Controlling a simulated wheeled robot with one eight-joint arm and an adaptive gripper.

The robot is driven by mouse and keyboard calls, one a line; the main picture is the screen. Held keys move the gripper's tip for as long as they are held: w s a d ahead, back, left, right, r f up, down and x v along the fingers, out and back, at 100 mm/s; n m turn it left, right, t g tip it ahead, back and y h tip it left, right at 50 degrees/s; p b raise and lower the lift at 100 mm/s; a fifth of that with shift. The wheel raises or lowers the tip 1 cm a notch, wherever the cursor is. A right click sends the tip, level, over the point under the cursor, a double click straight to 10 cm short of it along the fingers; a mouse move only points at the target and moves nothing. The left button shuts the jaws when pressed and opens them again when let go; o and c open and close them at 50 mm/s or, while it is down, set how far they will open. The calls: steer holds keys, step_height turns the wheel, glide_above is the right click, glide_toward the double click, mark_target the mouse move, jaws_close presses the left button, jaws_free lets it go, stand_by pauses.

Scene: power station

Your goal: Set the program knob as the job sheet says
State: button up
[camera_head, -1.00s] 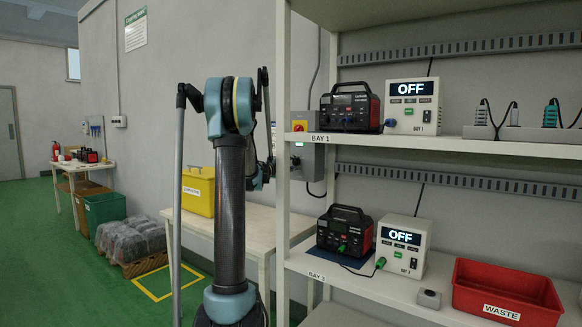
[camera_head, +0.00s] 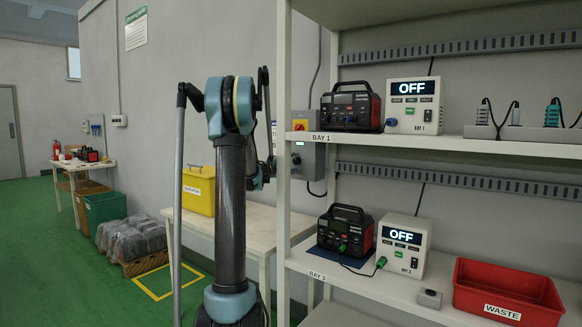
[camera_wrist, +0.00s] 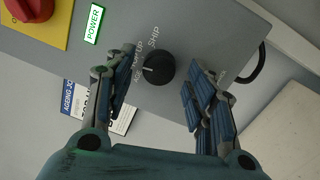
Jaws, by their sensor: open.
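In the wrist view a round black program knob (camera_wrist: 158,68) sits on a grey control box (camera_wrist: 190,25). A short white mark on the knob points to the picture's left. My gripper (camera_wrist: 163,70) is open, with one finger on each side of the knob and visible gaps between. A paper sheet headed AGEING JO… (camera_wrist: 128,121) lies beyond the left finger, which hides much of it. In the head view the control box (camera_head: 312,165) is partly hidden by a shelf post.
A red switch (camera_wrist: 30,8) on a yellow plate and a green POWER label (camera_wrist: 94,24) are on the same box. A black cable (camera_wrist: 252,68) loops at its right edge. The shelf (camera_head: 283,200) stands close right of my arm; a table (camera_head: 235,222) with a yellow bin (camera_head: 198,190) is behind it.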

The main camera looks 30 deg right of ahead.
steer(key=v, duration=1.2)
steer(key=shift+f, duration=0.1)
steer(key=s+a+r+n+y, duration=0.1)
steer(key=s+a+n, duration=0.25)
steer(key=n, duration=0.45)
steer(key=shift+t, duration=0.4)
steer(key=x, duration=1.7)
steer(key=shift+w+a, duration=0.2)
steer(key=shift+w, duration=0.15)
steer(key=c, duration=1.1)
